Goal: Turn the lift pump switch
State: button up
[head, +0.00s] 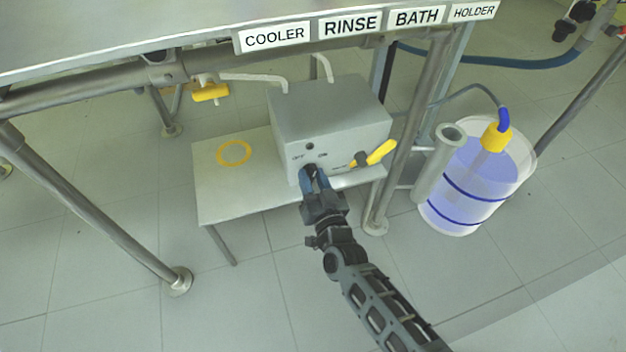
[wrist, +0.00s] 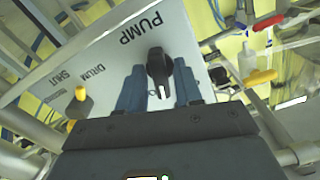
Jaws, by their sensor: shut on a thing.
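The pump switch is a black knob (wrist: 158,70) with a white pointer mark, on a grey panel (wrist: 60,85) lettered PUMP in the wrist view. Its pointer faces the bottom of that picture, toward my palm. My gripper (head: 314,172) is at the front face of the grey pump box (head: 335,120) in the head view. Its blue fingers, also in the wrist view (wrist: 160,88), stand on either side of the knob and are shut on it. In the head view the fingers mostly hide the knob. Small OFF and ON markings show above it.
A yellow valve handle (head: 381,152) sticks out right of the gripper. The box stands on a low table (head: 225,195) with a yellow ring mark (head: 234,153). A bench edge (head: 200,48) hangs above, a table leg (head: 408,125) and blue-liquid drum (head: 475,190) stand right.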

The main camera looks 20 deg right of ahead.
jog(key=shift+f+m+b, duration=0.1)
jog(key=shift+m+b, duration=0.4)
jog(key=shift+m, duration=1.6)
jog(key=o, duration=0.7)
jog(key=shift+s+p, duration=0.95)
jog(key=shift+s, duration=3)
